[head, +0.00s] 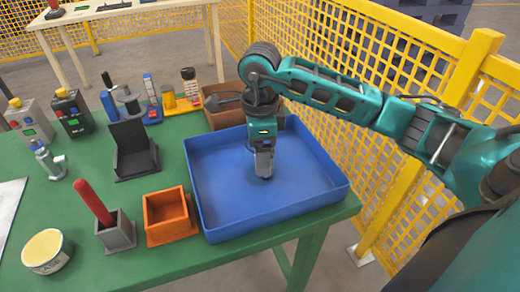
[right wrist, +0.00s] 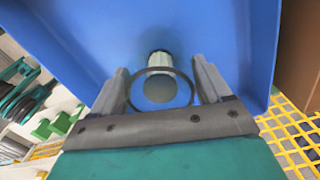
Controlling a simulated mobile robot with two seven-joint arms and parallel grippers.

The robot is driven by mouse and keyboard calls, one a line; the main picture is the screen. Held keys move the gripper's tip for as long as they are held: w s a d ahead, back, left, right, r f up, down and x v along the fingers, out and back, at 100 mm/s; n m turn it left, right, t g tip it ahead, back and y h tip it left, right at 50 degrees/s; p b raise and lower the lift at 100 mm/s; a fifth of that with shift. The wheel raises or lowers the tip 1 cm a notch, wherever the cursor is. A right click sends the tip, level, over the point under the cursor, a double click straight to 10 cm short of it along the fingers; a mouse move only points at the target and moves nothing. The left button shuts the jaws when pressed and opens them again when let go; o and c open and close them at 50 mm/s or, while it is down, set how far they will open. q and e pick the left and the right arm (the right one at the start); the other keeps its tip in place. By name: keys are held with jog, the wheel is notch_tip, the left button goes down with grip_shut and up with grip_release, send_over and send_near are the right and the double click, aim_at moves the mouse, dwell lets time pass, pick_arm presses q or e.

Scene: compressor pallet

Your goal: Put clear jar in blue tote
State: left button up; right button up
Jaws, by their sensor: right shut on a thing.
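The blue tote (head: 215,205) is a wide, shallow open tray at the right front of the green table. My right gripper (head: 264,170) reaches down inside it from above, over its middle. In the right wrist view the right gripper (right wrist: 160,82) is shut on the clear jar (right wrist: 160,92), a see-through round thing with a dark ring, between the two fingers. In the head view the fingers hide nearly all of the jar. I cannot tell whether the jar touches the tote floor. My left gripper is not in view.
An orange bin (head: 170,215) and a grey holder with a red handle (head: 116,232) stand left of the tote. A brown bin (head: 222,118) stands just behind it. A yellow mesh fence (head: 340,130) runs close along the right. The tote floor around my gripper looks empty.

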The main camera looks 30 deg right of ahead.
jog(key=o, duration=1.1)
jog(key=shift+f, duration=0.1)
jog(key=shift+r, duration=0.5)
pick_arm(q)
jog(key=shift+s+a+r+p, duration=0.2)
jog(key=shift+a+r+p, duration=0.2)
jog(key=shift+p, duration=0.5)
pick_arm(e)
notch_tip(320, 180, up, 11)
jog(key=shift+r, duration=0.2)
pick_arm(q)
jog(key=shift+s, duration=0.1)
